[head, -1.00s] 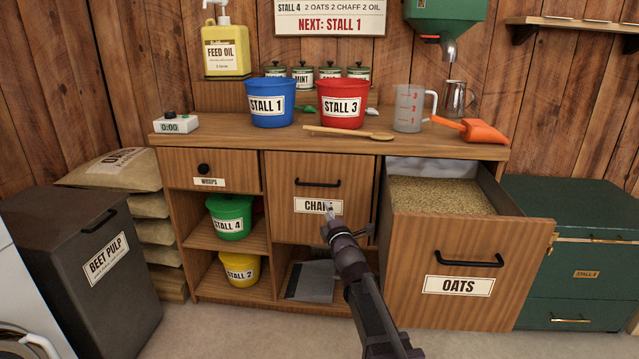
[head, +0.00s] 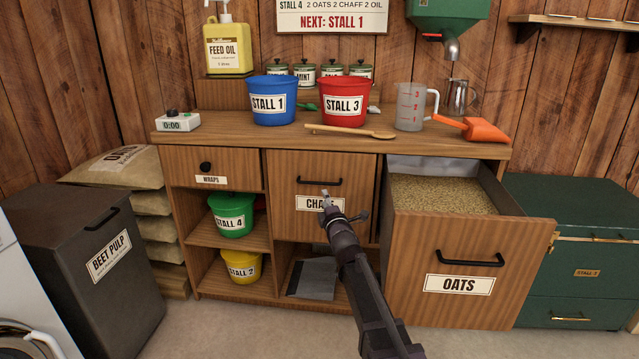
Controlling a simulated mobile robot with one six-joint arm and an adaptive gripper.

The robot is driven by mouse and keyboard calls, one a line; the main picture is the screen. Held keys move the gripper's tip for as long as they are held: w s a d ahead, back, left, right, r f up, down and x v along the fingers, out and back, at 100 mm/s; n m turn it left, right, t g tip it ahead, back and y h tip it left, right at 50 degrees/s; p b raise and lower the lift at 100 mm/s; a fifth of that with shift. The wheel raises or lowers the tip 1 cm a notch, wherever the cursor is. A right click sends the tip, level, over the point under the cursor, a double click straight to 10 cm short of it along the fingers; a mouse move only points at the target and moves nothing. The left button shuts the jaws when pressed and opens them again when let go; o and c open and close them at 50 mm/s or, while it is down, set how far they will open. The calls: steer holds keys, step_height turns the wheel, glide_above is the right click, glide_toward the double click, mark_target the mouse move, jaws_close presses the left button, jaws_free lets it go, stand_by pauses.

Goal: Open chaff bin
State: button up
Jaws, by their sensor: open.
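The chaff bin (head: 285,220) is a wooden front in the middle of the cabinet, shut flush. It has a black bar handle (head: 319,182) near its top and a white label (head: 306,203) below, partly hidden by my arm. My gripper (head: 325,193) is open and empty, in front of the bin just below the handle. Whether it touches the handle or the front I cannot tell.
The oats bin (head: 420,240) stands pulled out to the right, full of grain, close beside my arm. Blue (head: 272,101) and red (head: 345,102) buckets, a wooden spoon (head: 350,131) and an orange scoop (head: 470,129) are on the counter above. Open shelves hold green and yellow buckets.

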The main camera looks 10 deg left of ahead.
mark_target(319, 184)
steer(key=p+x, duration=0.1)
steer(key=x, duration=0.8)
steer(key=shift+c, duration=0.2)
jaws_close()
